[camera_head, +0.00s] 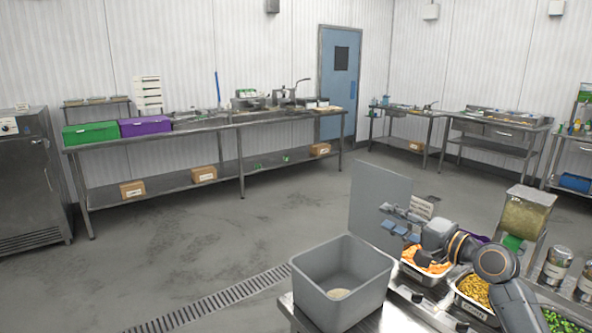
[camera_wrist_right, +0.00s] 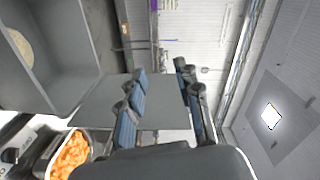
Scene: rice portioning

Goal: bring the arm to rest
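My right gripper (camera_head: 393,225) is in the air beside the upright grey panel, above and to the right of the grey bin (camera_head: 372,285). In the right wrist view its two blue-padded fingers (camera_wrist_right: 162,88) stand apart with nothing between them, so it is open and empty. The bin holds a small pale heap of rice (camera_head: 339,293) on its floor; the heap also shows at the upper left of the wrist view (camera_wrist_right: 20,48). My left gripper is in neither view.
Metal trays of orange pieces (camera_head: 428,262), yellow pieces (camera_head: 475,290) and green peas (camera_head: 560,323) stand under and beside my right arm. A clear container (camera_head: 527,214) and labelled cans (camera_head: 556,268) stand at the right. The upright panel (camera_head: 376,195) is close to the gripper. The floor beyond is clear.

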